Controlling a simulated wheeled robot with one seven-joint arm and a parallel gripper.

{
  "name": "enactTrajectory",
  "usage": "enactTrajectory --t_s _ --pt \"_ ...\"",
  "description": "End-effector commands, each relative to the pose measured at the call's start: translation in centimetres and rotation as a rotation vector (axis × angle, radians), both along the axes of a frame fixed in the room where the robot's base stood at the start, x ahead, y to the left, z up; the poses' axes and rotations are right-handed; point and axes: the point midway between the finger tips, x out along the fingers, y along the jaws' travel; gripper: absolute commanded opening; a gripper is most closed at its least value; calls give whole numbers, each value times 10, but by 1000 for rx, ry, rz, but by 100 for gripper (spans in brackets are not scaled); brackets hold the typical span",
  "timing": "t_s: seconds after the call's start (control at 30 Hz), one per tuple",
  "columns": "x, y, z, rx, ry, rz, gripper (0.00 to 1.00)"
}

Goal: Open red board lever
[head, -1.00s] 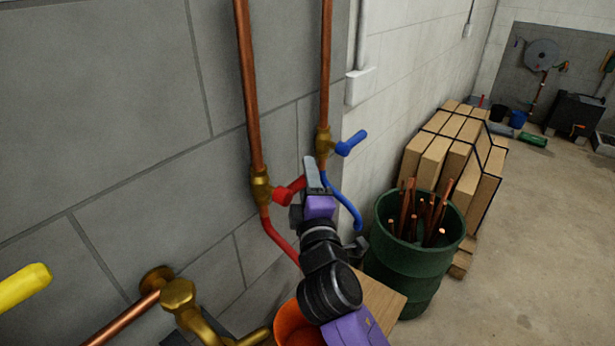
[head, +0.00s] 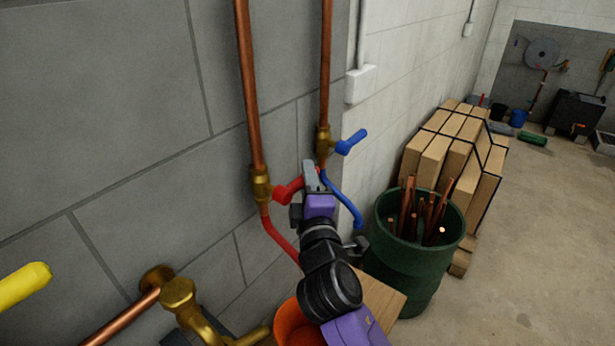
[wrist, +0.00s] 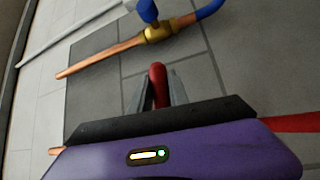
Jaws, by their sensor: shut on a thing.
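The red lever (head: 288,190) sits on a brass valve (head: 261,186) on the left copper pipe and points right, slightly up. My gripper (head: 312,178) is at the lever's outer end, its fingers hiding part of it in the head view. In the wrist view the red lever's rounded tip (wrist: 158,82) stands between the two grey fingers of my gripper (wrist: 158,95), which are shut on it. A red hose (head: 280,240) runs down from the brass valve.
A blue lever (head: 352,142) on a second brass valve (head: 324,142) is close behind my gripper, with a blue hose (head: 343,203) below. A green barrel (head: 400,270) of copper pipes and an orange bucket (head: 296,325) stand nearby. A yellow handle (head: 25,287) is at left.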

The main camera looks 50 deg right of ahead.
Motion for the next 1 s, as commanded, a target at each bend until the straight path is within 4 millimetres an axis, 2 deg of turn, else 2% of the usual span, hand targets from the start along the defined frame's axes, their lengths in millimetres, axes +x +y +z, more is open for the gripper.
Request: enactTrajectory --t_s 0.77,1.0 --pt "0 1 -2 -3 3 0 0" --pt "0 1 0 -74 -1 1 0"
